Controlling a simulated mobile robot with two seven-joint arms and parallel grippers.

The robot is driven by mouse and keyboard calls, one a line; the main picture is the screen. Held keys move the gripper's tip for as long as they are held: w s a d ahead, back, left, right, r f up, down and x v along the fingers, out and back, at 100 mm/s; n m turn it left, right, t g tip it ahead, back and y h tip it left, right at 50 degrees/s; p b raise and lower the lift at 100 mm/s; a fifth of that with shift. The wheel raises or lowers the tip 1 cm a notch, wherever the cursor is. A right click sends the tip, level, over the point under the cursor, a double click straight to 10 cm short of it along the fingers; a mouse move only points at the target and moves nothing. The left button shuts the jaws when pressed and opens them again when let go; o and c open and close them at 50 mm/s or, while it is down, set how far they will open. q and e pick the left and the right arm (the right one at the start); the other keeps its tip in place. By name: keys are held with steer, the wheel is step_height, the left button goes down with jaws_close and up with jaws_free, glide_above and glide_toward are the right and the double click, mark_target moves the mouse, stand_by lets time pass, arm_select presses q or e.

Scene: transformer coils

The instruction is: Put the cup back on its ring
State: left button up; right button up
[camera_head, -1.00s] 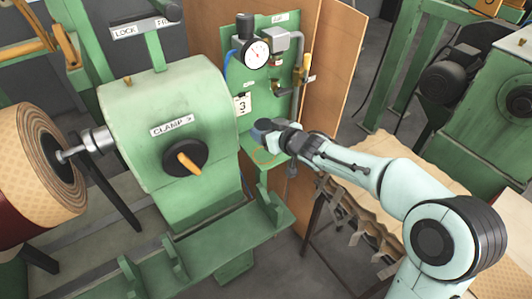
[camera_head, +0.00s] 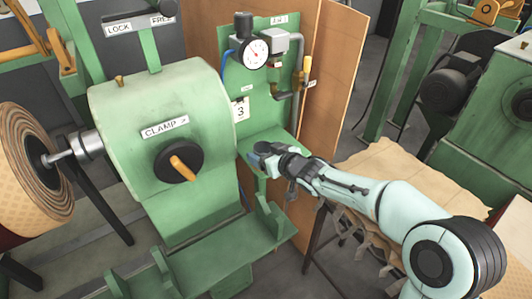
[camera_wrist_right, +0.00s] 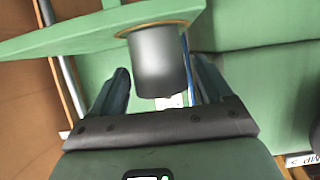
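The cup (camera_wrist_right: 160,62) is a plain grey metal cup in the right wrist view. Its wide end meets a thin gold-coloured ring (camera_wrist_right: 153,27) at the edge of a green plate; whether its rim rests fully in the ring I cannot tell. My right gripper (camera_wrist_right: 161,80) has one finger on each side of the cup, with narrow gaps showing, so it looks open around it. In the head view my right gripper (camera_head: 258,154) is low in front of the green gauge panel (camera_head: 262,112); the cup and ring are hidden there. My left gripper is not in view.
A pressure gauge (camera_head: 255,52) and pipework (camera_head: 299,68) sit above my right gripper. The green clamp housing (camera_head: 140,100) with an orange-handled knob (camera_head: 180,162) stands to its left. A table with brown sheet (camera_head: 385,165) lies under my right arm.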

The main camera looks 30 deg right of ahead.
steer(key=shift+o, duration=0.3)
steer(key=shift+r, duration=0.1)
steer(key=shift+r, duration=0.25)
steer(key=a+p+v, duration=0.1)
steer(key=p+v, duration=0.4)
steer(key=v, duration=0.7)
steer(key=shift+d+f, duration=0.15)
steer(key=shift+d, duration=0.3)
